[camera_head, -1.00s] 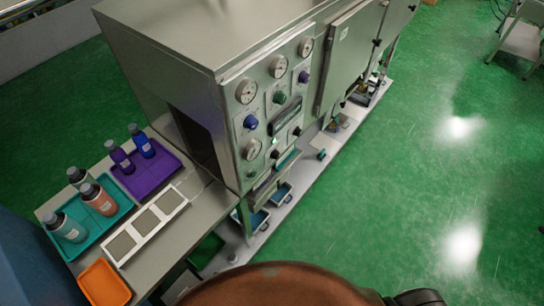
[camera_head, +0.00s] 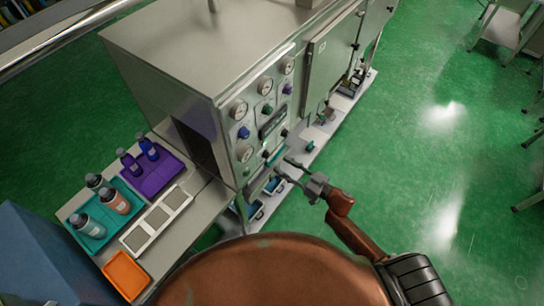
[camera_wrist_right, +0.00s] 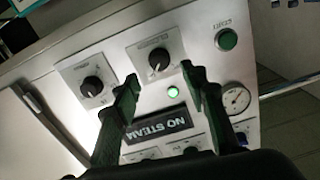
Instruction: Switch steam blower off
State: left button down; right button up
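The steam blower's control panel (camera_head: 262,112) is on the front of a grey metal machine. It carries round gauges, a dark display and several coloured knobs. My right gripper (camera_head: 282,170) is open and empty, in front of the panel's lower part. In the right wrist view its two fingers (camera_wrist_right: 160,88) stand apart before the panel. Between and beyond them are a lit green lamp (camera_wrist_right: 173,92), a black rotary knob (camera_wrist_right: 159,59) and a dark STEAM label (camera_wrist_right: 158,127). Another black knob (camera_wrist_right: 92,87) is left of the fingers; a green button (camera_wrist_right: 227,40) is at upper right. My left gripper is not in view.
A side table (camera_head: 205,205) at left holds a purple tray (camera_head: 155,184), a teal tray (camera_head: 86,243) with bottles, a white three-pad plate (camera_head: 140,238) and an orange tray (camera_head: 126,275). A cabinet door (camera_head: 326,60) is right of the panel.

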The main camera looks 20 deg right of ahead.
aim_at(266, 155)
jog(key=x, duration=0.6)
jog(key=shift+w+a, duration=0.2)
jog(key=shift+w, duration=0.1)
jog(key=shift+c, duration=0.4)
grip_shut()
